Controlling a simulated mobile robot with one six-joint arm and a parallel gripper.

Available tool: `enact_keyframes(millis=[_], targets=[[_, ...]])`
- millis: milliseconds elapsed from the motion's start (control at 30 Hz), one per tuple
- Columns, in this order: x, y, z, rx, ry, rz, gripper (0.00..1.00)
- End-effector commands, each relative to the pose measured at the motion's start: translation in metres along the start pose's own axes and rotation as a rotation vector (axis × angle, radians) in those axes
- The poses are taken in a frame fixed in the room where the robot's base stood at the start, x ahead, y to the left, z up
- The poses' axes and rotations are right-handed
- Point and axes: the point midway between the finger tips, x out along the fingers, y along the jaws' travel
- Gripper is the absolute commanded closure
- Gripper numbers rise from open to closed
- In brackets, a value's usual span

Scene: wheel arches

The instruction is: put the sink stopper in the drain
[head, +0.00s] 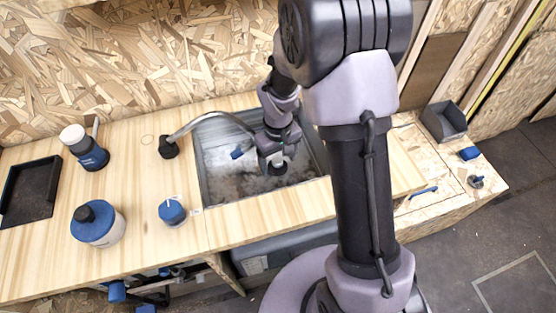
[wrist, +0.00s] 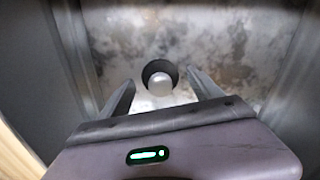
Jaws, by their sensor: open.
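The steel sink (head: 222,178) is set into the wooden counter, and my gripper (head: 276,163) is low inside it, pointing down. In the wrist view my gripper (wrist: 161,77) is open, with one finger on each side of a dark round drain (wrist: 152,67). A pale, rounded knob, seemingly the sink stopper (wrist: 160,86), shows between the fingers and overlaps the drain's lower part. Both fingers look apart from it. I cannot tell whether it sits in the drain or above it. In the head view a dark round spot shows just under my gripper.
A curved tap (head: 205,118) reaches over the sink from the left. On the counter are a blue-and-white jar (head: 98,226), a blue knobbed item (head: 172,211), a dispenser (head: 88,150) and a black tray (head: 30,192). The sink walls stand close around my gripper.

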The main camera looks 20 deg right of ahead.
Motion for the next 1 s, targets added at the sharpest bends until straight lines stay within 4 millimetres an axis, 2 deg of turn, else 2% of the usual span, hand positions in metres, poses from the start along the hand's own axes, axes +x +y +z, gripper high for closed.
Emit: enact_keyframes(millis=[33, 200, 300, 500, 567, 667, 700, 800, 900, 1000], targets=[[-0.017, 0.0, -0.001, 0.0, 0.004, 0.001, 0.26], [-0.07, 0.0, -0.001, 0.001, 0.005, 0.001, 0.26], [-0.093, 0.0, -0.001, 0.001, 0.004, 0.001, 0.26], [-0.12, -0.001, 0.001, 0.009, 0.01, 0.0, 0.26], [-0.141, -0.003, 0.005, 0.04, 0.04, -0.001, 0.26], [-0.2, -0.015, 0.029, 0.153, 0.14, -0.016, 0.26], [-0.225, -0.022, 0.045, 0.212, 0.188, -0.029, 0.26], [-0.275, -0.043, 0.091, 0.357, 0.311, -0.079, 0.26], [-0.301, -0.062, 0.134, 0.477, 0.414, -0.139, 0.26], [-0.309, -0.074, 0.162, 0.553, 0.478, -0.189, 0.26]])
